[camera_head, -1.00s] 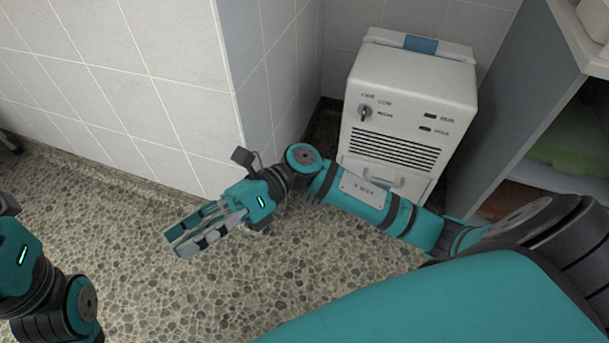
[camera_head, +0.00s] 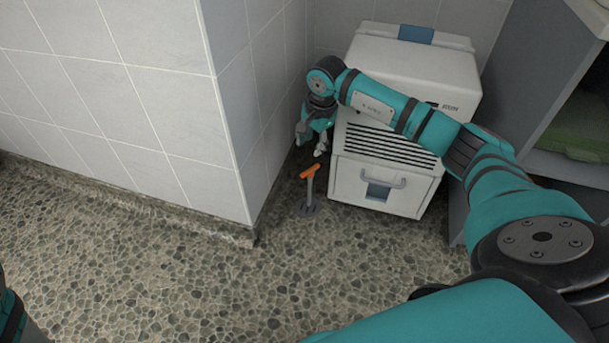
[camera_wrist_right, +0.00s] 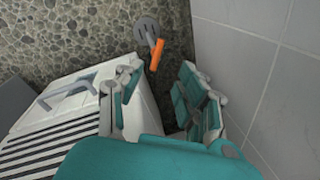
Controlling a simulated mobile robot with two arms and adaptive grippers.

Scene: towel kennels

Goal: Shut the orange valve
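The orange valve (camera_head: 310,171) has an orange handle on top of a grey post that rises from a round base on the floor, beside the white machine and near the wall corner. In the right wrist view its orange handle (camera_wrist_right: 157,55) lies just beyond my fingertips. My right gripper (camera_head: 310,146) points down above the valve, apart from it. In the right wrist view its two fingers (camera_wrist_right: 160,85) are spread with nothing between them. Of my left arm, only a small part shows at the left edge in the head view, and its gripper is out of view.
A white machine (camera_head: 385,190) with a vent and a handled drawer stands right of the valve. The tiled wall corner (camera_head: 225,130) is close on the left. A grey shelf unit (camera_head: 535,100) stands at the right. The stone floor (camera_head: 200,285) in front is clear.

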